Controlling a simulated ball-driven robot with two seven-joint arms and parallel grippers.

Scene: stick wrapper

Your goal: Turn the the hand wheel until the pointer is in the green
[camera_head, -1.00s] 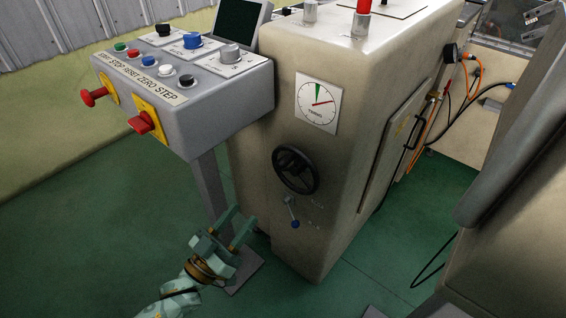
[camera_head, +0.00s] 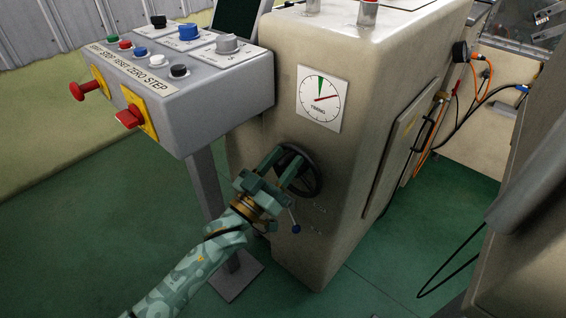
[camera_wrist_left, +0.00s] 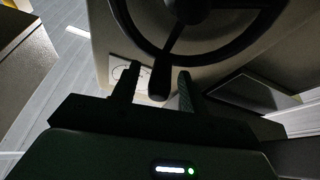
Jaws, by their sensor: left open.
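The black hand wheel (camera_head: 317,178) is on the front of the beige machine, partly hidden behind my left gripper (camera_head: 283,167). The left gripper is open, with its fingers at the wheel. In the left wrist view, the wheel's rim (camera_wrist_left: 225,54) fills the top, and a black handle (camera_wrist_left: 160,82) shows between the open fingertips (camera_wrist_left: 155,84). I cannot tell whether the fingers touch it. The round dial (camera_head: 321,99) above the wheel has a green wedge (camera_head: 320,85) at the top. Its red pointer (camera_head: 330,97) points right and slightly up, outside the green.
A small lever with a blue knob (camera_head: 296,229) sits just below the wheel, close to my gripper. A grey control panel (camera_head: 215,90) with buttons and red knobs stands to the left on a post (camera_head: 207,190). Green floor (camera_head: 90,220) is open at the left.

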